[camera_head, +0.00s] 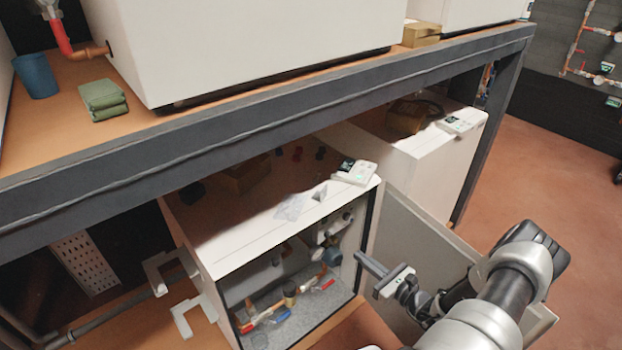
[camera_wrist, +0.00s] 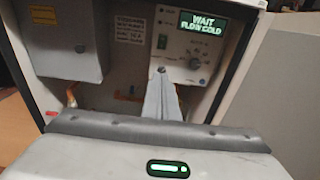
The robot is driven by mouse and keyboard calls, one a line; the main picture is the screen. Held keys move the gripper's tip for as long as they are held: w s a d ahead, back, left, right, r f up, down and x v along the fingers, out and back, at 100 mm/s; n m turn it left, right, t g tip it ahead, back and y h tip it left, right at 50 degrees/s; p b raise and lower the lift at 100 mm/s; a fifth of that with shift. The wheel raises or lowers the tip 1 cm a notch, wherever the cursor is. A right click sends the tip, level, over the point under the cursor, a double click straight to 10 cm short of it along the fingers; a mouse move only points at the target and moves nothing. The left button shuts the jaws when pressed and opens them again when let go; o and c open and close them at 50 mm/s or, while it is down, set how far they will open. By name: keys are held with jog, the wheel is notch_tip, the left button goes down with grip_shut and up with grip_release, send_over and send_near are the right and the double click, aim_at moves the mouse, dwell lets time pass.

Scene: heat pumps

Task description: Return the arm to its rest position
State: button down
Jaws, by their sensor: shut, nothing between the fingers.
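My gripper (camera_head: 362,260) is in front of the open heat pump cabinet in the head view, near its right front edge and the open door. Its fingers point left towards the cabinet and look closed together, with nothing held. The fingers (camera_wrist: 160,94) also show in the wrist view, pointing into the cabinet below the control panel. The white heat pump (camera_head: 240,235) stands under the bench, its front open. Its grey door (camera_head: 425,245) is swung out to the right, behind my arm. I cannot tell whether the gripper touches anything.
Inside are pipes and valves (camera_head: 325,245). The wrist view shows a lit display (camera_wrist: 206,22) reading "WAIT FLOW COLD" and a grey box (camera_wrist: 62,40). A dark bench beam (camera_head: 280,108) runs above. A second white unit (camera_head: 425,165) stands behind. Open floor (camera_head: 545,175) lies right.

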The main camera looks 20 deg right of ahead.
jog(key=s+a+r+n+g+y, duration=0.1)
jog(key=s+a+r+n+g, duration=0.1)
jog(key=a+r+n+g, duration=0.8)
jog(key=s+a+r+n+g+y, duration=0.1)
jog(key=a+r+n+g, duration=0.4)
jog(key=a+r+n, duration=1.05)
jog(key=s+r+n+t+h, duration=0.1)
jog(key=s+r+n+h, duration=0.15)
jog(key=s+r, duration=0.35)
jog(key=s+r+n+h, duration=0.1)
jog(key=s+r+h, duration=0.25)
jog(key=r, duration=0.55)
jog(key=s+d+r+n+t+h, duration=0.2)
jog(key=s+d+r+n+t, duration=0.15)
jog(key=s, duration=0.55)
notch_tip(320, 180, up, 16)
jog(key=p, duration=1.5)
jog(key=shift+w+r+p, duration=0.15)
jog(key=shift+r+p, duration=0.05)
jog(key=shift+p, duration=0.2)
jog(key=shift+d+m, duration=0.1)
jog(key=shift+m, duration=0.15)
